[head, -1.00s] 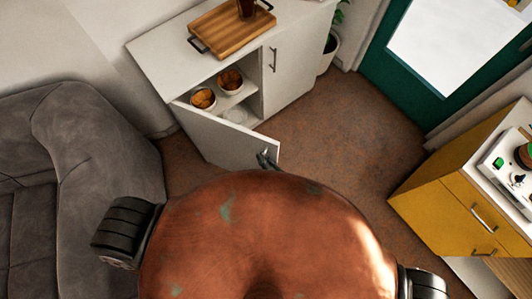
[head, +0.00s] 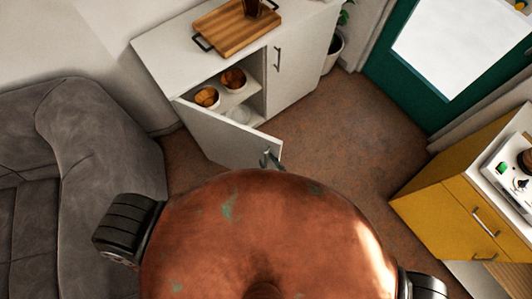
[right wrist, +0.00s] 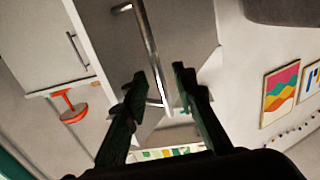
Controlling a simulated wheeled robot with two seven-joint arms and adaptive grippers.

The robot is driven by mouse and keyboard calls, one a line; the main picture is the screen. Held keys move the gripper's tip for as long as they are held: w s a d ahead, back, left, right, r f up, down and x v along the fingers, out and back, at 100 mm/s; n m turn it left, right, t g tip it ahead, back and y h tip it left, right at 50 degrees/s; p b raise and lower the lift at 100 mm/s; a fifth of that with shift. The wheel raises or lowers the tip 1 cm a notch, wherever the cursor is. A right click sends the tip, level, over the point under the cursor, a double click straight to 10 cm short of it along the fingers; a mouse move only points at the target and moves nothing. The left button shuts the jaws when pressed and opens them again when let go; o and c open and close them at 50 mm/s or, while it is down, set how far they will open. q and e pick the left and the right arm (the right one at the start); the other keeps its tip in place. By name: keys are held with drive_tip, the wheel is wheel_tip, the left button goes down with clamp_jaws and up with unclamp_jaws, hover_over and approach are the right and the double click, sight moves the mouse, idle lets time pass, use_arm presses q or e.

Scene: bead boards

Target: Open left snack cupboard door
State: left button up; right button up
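The white snack cupboard (head: 158,52) stands at the upper left of the head view. Its left door (head: 222,135) is swung well out, showing bowls inside. In the right wrist view, the metal bar handle (right wrist: 144,35) runs down the pale door panel (right wrist: 185,30). My right gripper (right wrist: 160,78) has its two dark fingers apart, one on each side of the handle, with gaps visible. In the head view my right gripper (head: 270,159) shows only as a small part at the door's free edge, mostly hidden by my body. My left gripper is not seen.
The cupboard's right door (head: 292,68) is closed. A wooden tray (head: 235,28) lies on top. A grey sofa (head: 75,130) stands at left, and a yellow drawer unit (head: 440,215) at right. Brown floor (head: 350,125) is clear between them.

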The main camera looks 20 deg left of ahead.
drive_tip(key=v, duration=0.9)
drive_tip(key=shift+s+d, duration=0.2)
drive_tip(key=shift+d, duration=0.05)
drive_tip(key=shift+c, duration=0.4)
